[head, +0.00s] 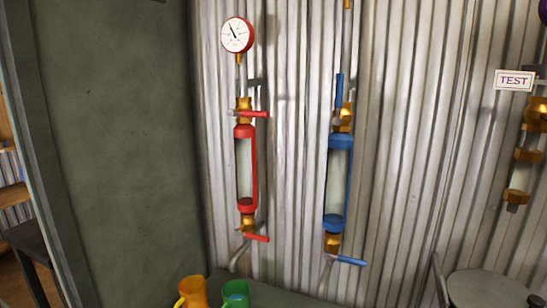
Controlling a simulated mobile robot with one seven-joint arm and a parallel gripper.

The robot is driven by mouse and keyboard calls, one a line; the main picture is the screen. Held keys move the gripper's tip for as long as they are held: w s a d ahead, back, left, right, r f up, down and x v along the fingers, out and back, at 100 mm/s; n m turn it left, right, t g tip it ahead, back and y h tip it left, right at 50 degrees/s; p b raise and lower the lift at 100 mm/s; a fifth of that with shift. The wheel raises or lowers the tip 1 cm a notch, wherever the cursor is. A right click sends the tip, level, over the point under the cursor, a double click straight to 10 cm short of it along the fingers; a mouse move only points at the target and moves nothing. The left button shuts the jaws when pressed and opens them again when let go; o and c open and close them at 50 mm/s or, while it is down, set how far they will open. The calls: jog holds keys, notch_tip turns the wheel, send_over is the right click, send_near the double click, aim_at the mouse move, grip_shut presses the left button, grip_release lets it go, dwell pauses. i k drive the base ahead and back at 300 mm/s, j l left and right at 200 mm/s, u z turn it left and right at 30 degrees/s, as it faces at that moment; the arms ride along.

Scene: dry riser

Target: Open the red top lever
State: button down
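The red top lever (254,113) sits on the brass valve (244,104) above the red-capped sight glass (245,165), on the left of the corrugated wall. The lever lies nearly level, across the upright pipe, with its tip to the right. A red pressure gauge (237,35) stands above it. A red bottom lever (257,238) sticks out to the right below the glass. My gripper is not in the head view.
To the right stands a blue-capped sight glass (339,182) with its blue top lever (339,88) upright and its blue bottom lever (351,260) sideways. Yellow (191,292) and green (235,292) jugs stand below. A TEST sign (514,80) hangs right. A grey round-topped object (490,288) is at bottom right.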

aim_at(254, 114)
jog(key=i+j+u, duration=0.25)
jog(key=i, duration=0.2)
jog(key=i+j+u, duration=0.2)
jog(key=i, duration=0.3)
jog(key=l, duration=0.1)
